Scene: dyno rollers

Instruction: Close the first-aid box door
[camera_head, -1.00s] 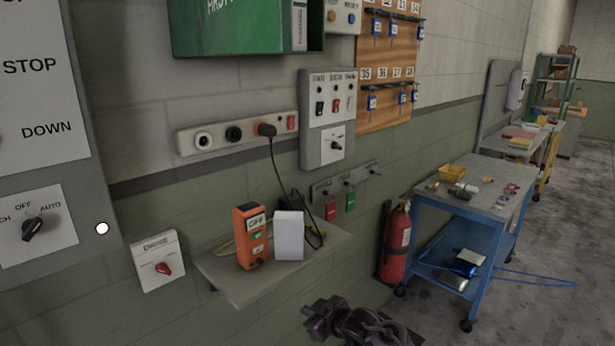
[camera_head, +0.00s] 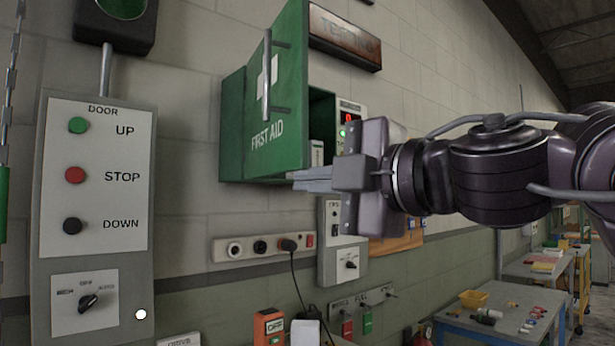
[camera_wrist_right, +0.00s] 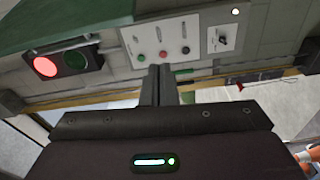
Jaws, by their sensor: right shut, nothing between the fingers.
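The green first-aid box (camera_head: 232,125) hangs on the wall in the head view. Its door (camera_head: 284,150), with a white cross, "FIRST AID" lettering and a long vertical handle (camera_head: 267,75), stands open and swung out from the wall. Part of the box's inside shows right of the door. My right gripper (camera_head: 300,180) comes in from the right, shut and empty, with its fingertips by the door's lower edge; I cannot tell whether they touch. In the right wrist view, the shut fingers (camera_wrist_right: 160,72) point at the wall, and a green panel (camera_wrist_right: 60,22), probably the door, crosses the upper left.
A grey door-control panel (camera_head: 140,200) is on the wall at the left. A socket strip (camera_head: 262,246) and a switch box (camera_head: 341,245) sit below the first-aid box. A blue cart (camera_head: 490,325) stands at the lower right.

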